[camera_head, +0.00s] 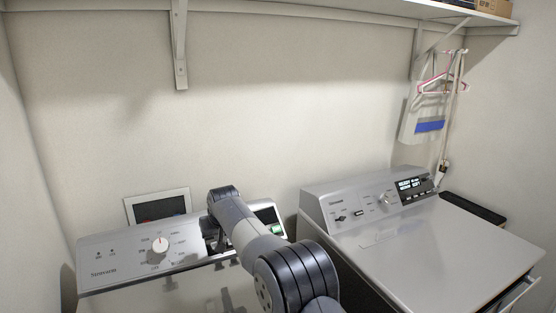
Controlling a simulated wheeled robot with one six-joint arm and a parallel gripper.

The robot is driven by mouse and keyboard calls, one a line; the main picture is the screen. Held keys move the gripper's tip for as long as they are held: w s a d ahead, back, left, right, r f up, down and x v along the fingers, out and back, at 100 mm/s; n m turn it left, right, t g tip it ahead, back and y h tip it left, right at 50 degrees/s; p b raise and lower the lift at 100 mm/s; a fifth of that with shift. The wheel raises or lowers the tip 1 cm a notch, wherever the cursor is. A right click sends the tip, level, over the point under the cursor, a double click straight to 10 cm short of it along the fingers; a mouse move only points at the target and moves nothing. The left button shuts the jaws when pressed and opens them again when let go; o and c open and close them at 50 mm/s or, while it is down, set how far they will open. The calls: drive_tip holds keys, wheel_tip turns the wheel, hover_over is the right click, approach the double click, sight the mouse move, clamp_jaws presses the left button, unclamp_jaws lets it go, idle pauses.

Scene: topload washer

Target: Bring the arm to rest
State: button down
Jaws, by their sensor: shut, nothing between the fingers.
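My arm reaches up from the bottom centre towards the control panel (120,262) of the left washer. Its dark wrist joint stands in front of the panel's right part. My gripper (216,243) shows only as a small dark shape below the wrist, in front of the panel. It is shut, with nothing seen in it. Its fingertips are hard to make out, and I cannot tell whether they touch the panel. A round knob (160,244) sits on the panel, left of my gripper. The arm hides part of the panel's right end and the washer top.
A second machine (440,250) with a lit display (411,184) stands at the right, its flat top clear. A shelf (330,12) with brackets (180,45) runs above. Hangers (442,86) and a white bag (423,122) hang at the back right. A recessed wall box (157,206) sits behind the left panel.

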drive_tip(key=shift+b+v, duration=1.25)
drive_tip(key=shift+v, duration=0.35)
drive_tip(key=shift+s+d+f, duration=0.1)
drive_tip(key=shift+f, duration=0.1)
